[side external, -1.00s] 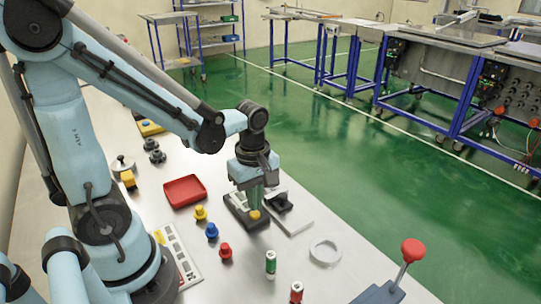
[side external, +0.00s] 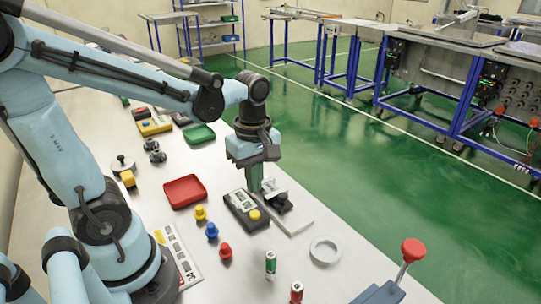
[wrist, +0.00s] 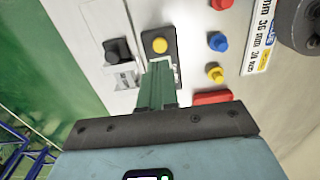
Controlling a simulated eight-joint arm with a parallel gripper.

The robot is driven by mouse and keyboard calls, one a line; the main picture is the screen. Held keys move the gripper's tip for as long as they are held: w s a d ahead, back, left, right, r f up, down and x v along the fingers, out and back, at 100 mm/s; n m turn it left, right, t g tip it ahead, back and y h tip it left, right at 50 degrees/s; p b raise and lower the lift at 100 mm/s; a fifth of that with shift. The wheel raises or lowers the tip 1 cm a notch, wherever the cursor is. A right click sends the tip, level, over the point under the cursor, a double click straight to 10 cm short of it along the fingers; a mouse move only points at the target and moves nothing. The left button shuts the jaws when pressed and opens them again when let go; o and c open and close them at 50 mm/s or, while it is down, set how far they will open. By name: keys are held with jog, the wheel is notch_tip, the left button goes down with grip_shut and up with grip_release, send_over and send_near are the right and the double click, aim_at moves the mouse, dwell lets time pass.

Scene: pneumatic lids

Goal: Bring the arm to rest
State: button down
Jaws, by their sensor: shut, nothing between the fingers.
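My gripper (side external: 254,188) hangs downward above the table, behind a dark box with a yellow button (side external: 246,210). In the wrist view its green fingers (wrist: 158,75) are together with nothing between them. The yellow button box also shows in the wrist view (wrist: 160,46), just beyond the fingertips. A white plate with a black clamp-like part (side external: 279,202) stands right beside the box. My gripper appears apart from both, though the exact gap cannot be told.
A red tray (side external: 185,191) and a green tray (side external: 198,135) lie to the left. Yellow, blue and red knobs (side external: 212,231) stand in front. A white ring (side external: 324,250), two small cylinders (side external: 271,263) and a red-knobbed lever (side external: 412,250) are at the right front. Open floor lies beyond the table.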

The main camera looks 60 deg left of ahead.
dwell(0.3)
jog(key=r+m+t, duration=0.1)
jog(key=m+t, duration=0.1)
jog(key=m, duration=0.4)
jog(key=w+d+r+m+t, duration=0.1)
jog(key=m+t, duration=0.2)
jog(key=m, duration=0.3)
jog(key=d+r+m+t, duration=0.1)
jog(key=r+m+t, duration=0.1)
jog(key=m, duration=0.4)
jog(key=shift+w, duration=0.15)
